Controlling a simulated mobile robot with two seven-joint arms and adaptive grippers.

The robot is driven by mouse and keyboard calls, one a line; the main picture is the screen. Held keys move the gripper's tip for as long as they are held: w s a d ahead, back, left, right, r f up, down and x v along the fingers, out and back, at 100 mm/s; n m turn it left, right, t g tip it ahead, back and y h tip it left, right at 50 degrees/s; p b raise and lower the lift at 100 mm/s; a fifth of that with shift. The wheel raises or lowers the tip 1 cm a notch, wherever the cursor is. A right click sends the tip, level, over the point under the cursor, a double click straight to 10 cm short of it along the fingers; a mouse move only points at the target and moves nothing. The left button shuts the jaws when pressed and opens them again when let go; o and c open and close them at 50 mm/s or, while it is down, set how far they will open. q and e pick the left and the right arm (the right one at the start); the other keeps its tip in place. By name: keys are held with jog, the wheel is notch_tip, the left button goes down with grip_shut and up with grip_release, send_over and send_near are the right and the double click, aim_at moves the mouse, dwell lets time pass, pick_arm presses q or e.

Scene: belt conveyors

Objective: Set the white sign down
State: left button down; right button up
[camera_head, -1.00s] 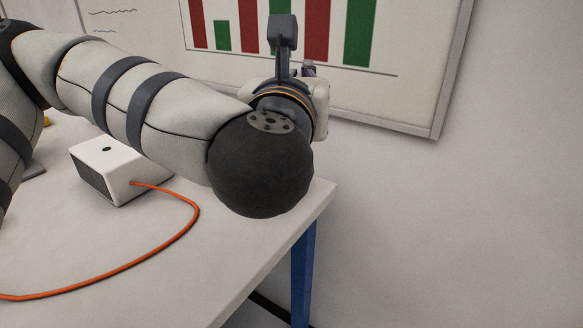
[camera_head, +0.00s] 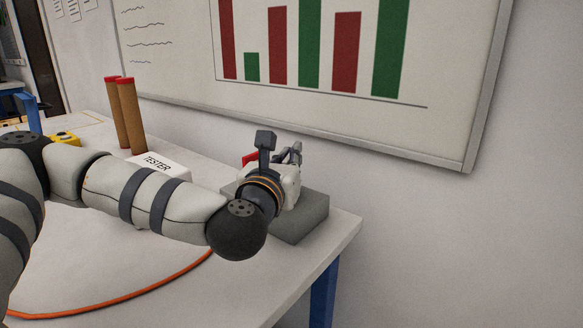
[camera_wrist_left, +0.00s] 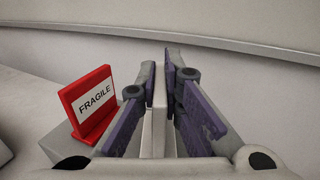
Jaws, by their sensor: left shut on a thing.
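My left gripper (camera_head: 291,152) is over the back right of the table, by a grey block (camera_head: 308,217). In the left wrist view the fingers (camera_wrist_left: 168,85) are closed on a thin, pale upright plate, the white sign (camera_wrist_left: 159,115), seen almost edge-on. My wrist hides most of the sign in the head view, and I cannot tell whether its lower edge touches anything. A red sign reading FRAGILE (camera_wrist_left: 93,103) stands on the grey block, left of the fingers and apart from them. A bit of its red shows in the head view (camera_head: 250,158). My right gripper is not in view.
A white TESTER box (camera_head: 160,164) and two brown tubes with red tops (camera_head: 127,115) stand left of the block. An orange cable (camera_head: 130,305) curves across the white table (camera_head: 100,265). A whiteboard (camera_head: 460,60) hangs on the wall behind. The table's front middle is clear.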

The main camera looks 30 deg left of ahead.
pick_arm(q)
jog(key=shift+f, duration=0.75)
jog(key=shift+f, duration=0.2)
jog(key=c, duration=1.7)
grip_release()
